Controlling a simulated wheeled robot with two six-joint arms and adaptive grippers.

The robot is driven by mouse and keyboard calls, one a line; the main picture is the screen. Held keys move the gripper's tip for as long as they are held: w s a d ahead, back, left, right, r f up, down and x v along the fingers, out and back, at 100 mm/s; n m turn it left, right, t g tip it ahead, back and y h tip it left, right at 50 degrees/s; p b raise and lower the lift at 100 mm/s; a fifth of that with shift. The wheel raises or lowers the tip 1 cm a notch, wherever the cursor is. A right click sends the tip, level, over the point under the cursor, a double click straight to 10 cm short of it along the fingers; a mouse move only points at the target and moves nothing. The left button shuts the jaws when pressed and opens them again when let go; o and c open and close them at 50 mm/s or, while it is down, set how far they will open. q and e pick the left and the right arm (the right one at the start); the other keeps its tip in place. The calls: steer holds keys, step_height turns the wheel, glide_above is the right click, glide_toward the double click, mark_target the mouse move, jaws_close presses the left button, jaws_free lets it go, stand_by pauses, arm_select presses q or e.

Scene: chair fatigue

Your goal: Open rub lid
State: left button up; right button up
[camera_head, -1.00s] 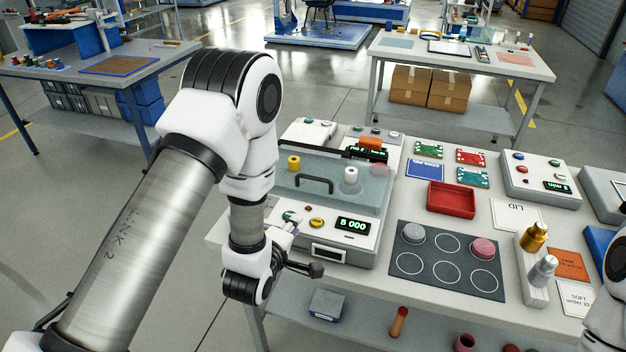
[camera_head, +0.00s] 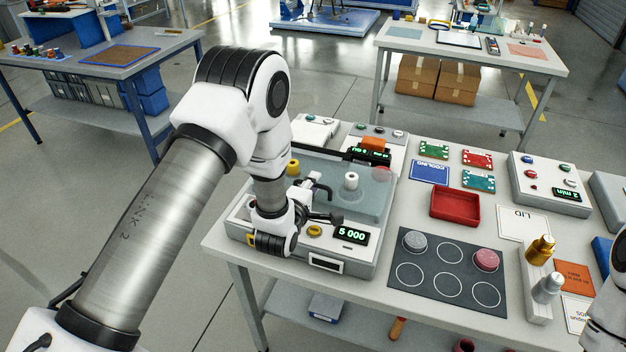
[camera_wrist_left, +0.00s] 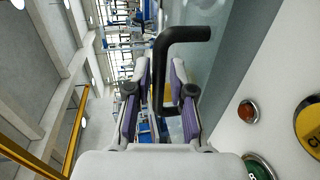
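The rub machine (camera_head: 300,262) stands at the table's left front, its display reading 5 000. Its clear lid (camera_head: 375,200) lies flat over the top, with a white-topped post and a yellow piece showing through. The lid's black handle (camera_head: 326,190) is partly hidden behind my left wrist. My left gripper (camera_head: 306,194) is at the handle. In the left wrist view, its two fingers (camera_wrist_left: 162,72) are open and apart, with part of the black handle (camera_wrist_left: 185,34) between them. Whether they touch it is unclear. My right gripper is out of view.
A dark mat (camera_head: 440,300) with ringed spots holds a grey and a pink puck. A red tray (camera_head: 455,208), coloured cards and a stand with gold and silver pieces (camera_head: 541,255) lie to the right. Another control box (camera_head: 548,190) stands at the back right.

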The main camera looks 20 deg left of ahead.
arm_select(q)
steer(key=shift+w, duration=0.15)
steer(key=shift+s+r, duration=0.1)
steer(key=shift+s, duration=0.1)
steer(key=shift+c, duration=0.7)
jaws_close()
steer(key=shift+r, duration=0.1)
